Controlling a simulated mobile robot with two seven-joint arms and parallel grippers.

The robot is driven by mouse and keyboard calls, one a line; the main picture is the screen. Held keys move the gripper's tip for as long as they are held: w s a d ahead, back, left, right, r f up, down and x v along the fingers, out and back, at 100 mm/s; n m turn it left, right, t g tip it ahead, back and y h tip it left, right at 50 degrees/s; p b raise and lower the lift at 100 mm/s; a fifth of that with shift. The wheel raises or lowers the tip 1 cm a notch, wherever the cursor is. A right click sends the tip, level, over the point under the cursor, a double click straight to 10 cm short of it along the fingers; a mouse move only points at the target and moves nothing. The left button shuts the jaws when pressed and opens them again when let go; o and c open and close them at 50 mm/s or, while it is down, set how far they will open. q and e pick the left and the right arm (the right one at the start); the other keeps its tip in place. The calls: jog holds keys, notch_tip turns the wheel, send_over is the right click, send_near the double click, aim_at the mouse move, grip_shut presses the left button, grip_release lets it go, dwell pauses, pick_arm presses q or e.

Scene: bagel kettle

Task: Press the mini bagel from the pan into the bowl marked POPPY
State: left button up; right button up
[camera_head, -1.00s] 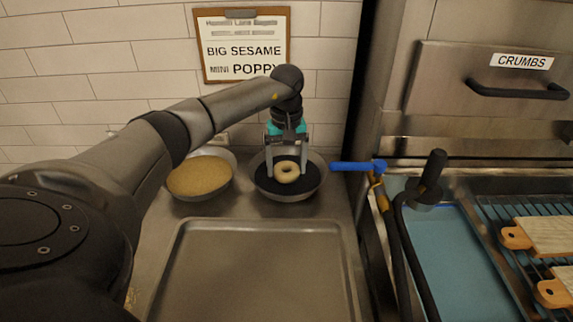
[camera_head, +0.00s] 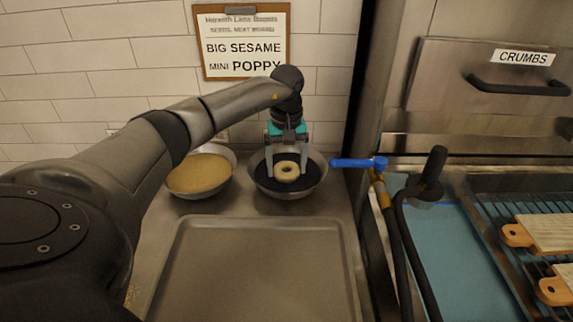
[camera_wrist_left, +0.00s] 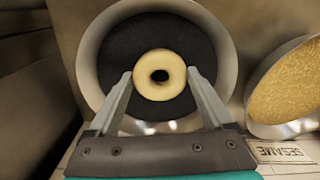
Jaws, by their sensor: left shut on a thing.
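The mini bagel (camera_head: 287,171) is a small pale ring, also seen in the left wrist view (camera_wrist_left: 146,72). My left gripper (camera_head: 288,174) is shut on it, with one finger at each side; the fingers also show in the left wrist view (camera_wrist_left: 159,80). The bagel is inside the metal bowl of dark seeds (camera_head: 318,177), at or just above the seeds; I cannot tell whether it touches them. That bowl also shows in the left wrist view (camera_wrist_left: 85,62). No label is readable on it. The pan (camera_head: 195,275) in front is bare where it shows. My right gripper is not in view.
A bowl of tan seeds (camera_head: 199,174) stands to the left; a SESAME label (camera_wrist_left: 283,151) lies by it. A blue-handled valve (camera_head: 355,163) is close to the right. A sign (camera_head: 243,48) reading MINI POPPY hangs on the wall.

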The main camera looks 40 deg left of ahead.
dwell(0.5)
pick_arm(q)
notch_tip(320, 180, up, 10)
jog(key=p, duration=0.8)
dwell(0.6)
